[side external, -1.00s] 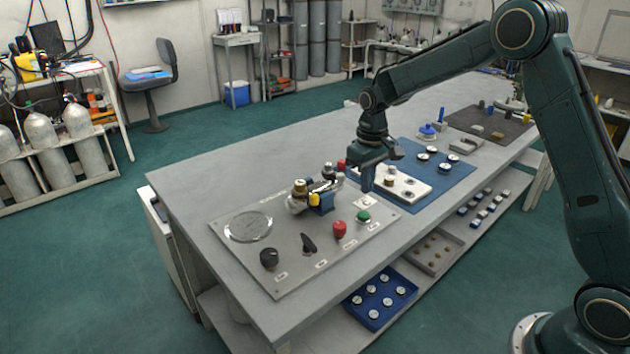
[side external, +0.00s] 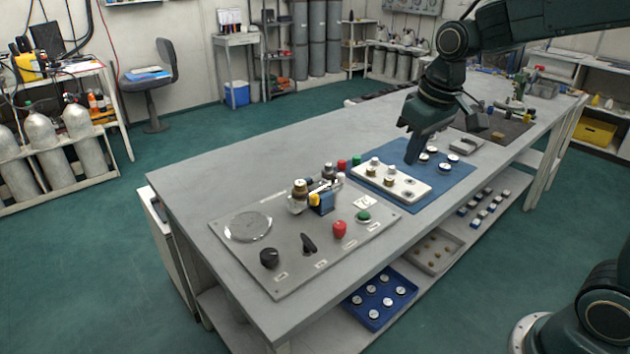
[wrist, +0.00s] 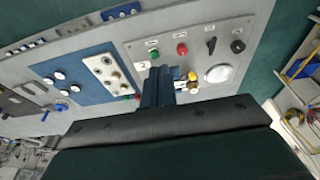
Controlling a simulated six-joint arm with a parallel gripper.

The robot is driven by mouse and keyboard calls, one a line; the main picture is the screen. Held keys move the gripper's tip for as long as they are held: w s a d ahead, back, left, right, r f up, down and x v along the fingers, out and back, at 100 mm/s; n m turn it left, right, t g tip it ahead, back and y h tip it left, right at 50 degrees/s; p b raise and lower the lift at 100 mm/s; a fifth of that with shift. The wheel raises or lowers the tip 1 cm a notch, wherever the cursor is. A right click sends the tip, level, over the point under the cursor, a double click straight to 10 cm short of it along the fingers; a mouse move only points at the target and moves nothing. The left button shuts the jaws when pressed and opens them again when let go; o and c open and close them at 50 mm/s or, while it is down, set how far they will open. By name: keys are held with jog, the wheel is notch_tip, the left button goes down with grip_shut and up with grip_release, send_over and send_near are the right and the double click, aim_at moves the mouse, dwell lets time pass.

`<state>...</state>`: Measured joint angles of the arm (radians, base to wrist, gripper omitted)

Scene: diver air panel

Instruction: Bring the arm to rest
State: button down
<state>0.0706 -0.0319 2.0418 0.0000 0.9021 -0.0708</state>
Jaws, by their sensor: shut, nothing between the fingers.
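My gripper (side external: 413,152) is shut and empty. In the wrist view my gripper (wrist: 158,85) shows as dark blue-green fingers pointing toward the bench. The fingers and wrist hide part of the control panel and its brass fittings there. The grey control panel (side external: 290,265) lies at the near left of the bench, with a red knob (side external: 339,229), a green button (side external: 363,216) and black knobs.
The grey bench top (side external: 300,150) is bare behind the panel. The valve assembly (side external: 315,196) stands up from the panel. A dark mat (side external: 510,128) with tools lies farther right. A blue tray (side external: 352,313) of round parts sits on the lower shelf.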

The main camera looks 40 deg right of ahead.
jog(key=s+a+r+t, duration=0.1)
jog(key=s, duration=0.8)
jog(key=s+a+t, duration=0.1)
jog(key=s+t, duration=0.1)
jog(key=s, duration=0.7)
jog(key=shift+a+r, duration=0.25)
jog(key=shift+r, duration=0.15)
